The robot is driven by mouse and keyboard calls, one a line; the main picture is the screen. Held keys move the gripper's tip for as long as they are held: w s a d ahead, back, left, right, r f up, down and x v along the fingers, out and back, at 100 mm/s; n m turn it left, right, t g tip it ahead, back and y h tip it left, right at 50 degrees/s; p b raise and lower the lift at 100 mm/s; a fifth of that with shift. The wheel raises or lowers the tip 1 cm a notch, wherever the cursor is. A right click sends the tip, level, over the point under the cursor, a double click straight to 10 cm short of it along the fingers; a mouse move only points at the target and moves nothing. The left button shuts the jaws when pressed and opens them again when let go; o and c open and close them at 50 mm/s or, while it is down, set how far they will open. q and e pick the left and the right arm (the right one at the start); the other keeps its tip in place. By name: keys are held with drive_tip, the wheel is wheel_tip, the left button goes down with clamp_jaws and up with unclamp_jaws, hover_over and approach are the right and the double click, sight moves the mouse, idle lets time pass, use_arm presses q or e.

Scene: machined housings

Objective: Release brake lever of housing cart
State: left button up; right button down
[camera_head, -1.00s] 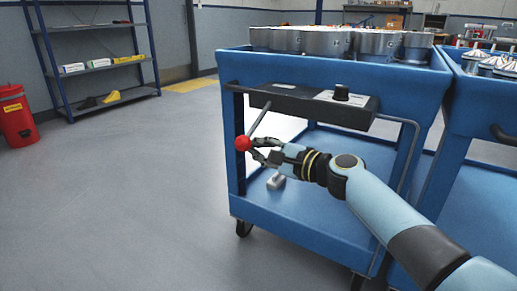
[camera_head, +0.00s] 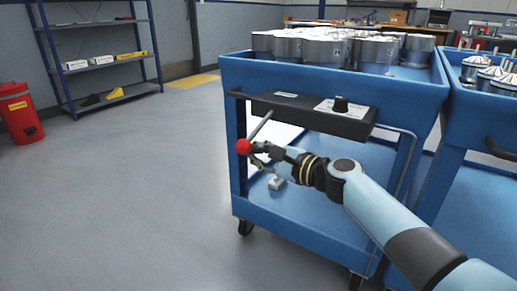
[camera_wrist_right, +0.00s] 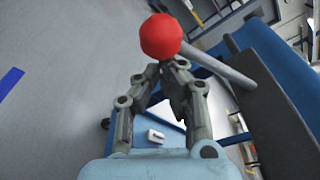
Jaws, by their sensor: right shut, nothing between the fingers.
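The brake lever is a grey rod (camera_head: 262,125) with a red ball knob (camera_head: 243,146), slanting down and left from the dark box (camera_head: 312,112) under the top tray of the blue housing cart (camera_head: 330,80). My right gripper (camera_head: 254,154) is shut at the knob, on its right side in the head view. In the right wrist view, the knob (camera_wrist_right: 161,36) lies just past the joined fingertips (camera_wrist_right: 172,64), and the rod runs off to the lower right. No part of the lever is between the fingers. My left gripper is not in view.
Metal housings (camera_head: 325,48) stand on the cart's top tray. A second blue cart (camera_head: 478,125) stands close on the right. A small pale block (camera_head: 276,183) is on the lower shelf. The floor left of the cart is clear up to a red bin (camera_head: 20,112) and a shelf rack.

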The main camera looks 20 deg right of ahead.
use_arm(q)
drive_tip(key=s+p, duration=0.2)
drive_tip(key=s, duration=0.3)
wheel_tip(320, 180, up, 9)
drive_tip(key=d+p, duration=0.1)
drive_tip(key=p, duration=1)
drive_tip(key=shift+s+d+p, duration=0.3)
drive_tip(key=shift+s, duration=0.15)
use_arm(e)
wheel_tip(320, 180, up, 10)
drive_tip(key=s+a+m+g+y, duration=0.1)
drive_tip(key=m, duration=0.5)
drive_tip(key=shift+a+f+m+g, duration=0.15)
drive_tip(key=shift+a+m+g, duration=0.15)
drive_tip(key=shift+m, duration=0.1)
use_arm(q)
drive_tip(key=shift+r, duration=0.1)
